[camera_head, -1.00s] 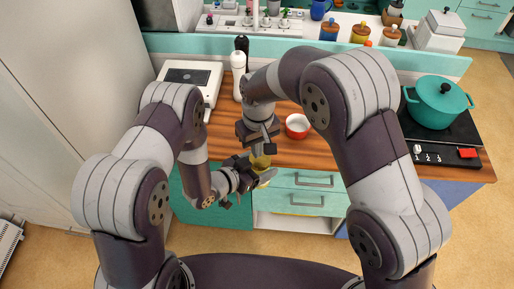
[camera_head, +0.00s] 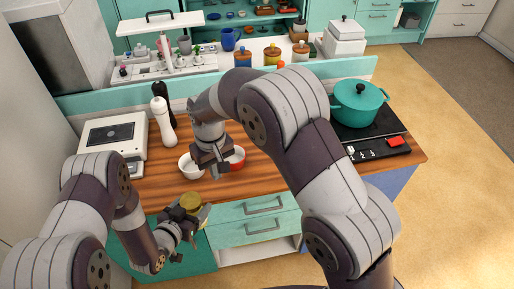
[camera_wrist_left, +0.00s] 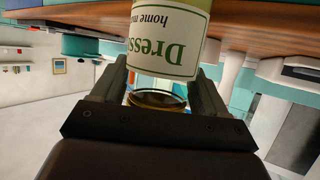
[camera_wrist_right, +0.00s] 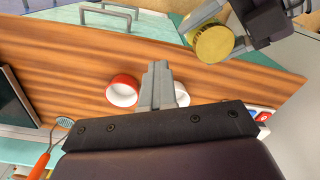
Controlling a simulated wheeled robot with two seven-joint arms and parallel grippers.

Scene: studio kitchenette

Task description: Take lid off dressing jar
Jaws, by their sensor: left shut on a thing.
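The dressing jar has a gold lid (camera_head: 190,201) that shows in the head view; the lid also shows as a round yellow disc in the right wrist view (camera_wrist_right: 214,43). In the left wrist view the jar's label (camera_wrist_left: 165,45) reads "Dressing" upside down. My left gripper (camera_head: 194,214) is shut on the jar, in front of the counter's edge; its fingers flank the lid end in the left wrist view (camera_wrist_left: 155,85). The lid appears to be on the jar. My right gripper (camera_head: 214,165) is over the counter, apart from the jar, its fingers together and empty in the right wrist view (camera_wrist_right: 162,85).
A red bowl (camera_head: 238,158) and a white bowl (camera_head: 187,166) stand on the wooden counter under my right gripper. A teal pot (camera_head: 358,103) is on the hob at right.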

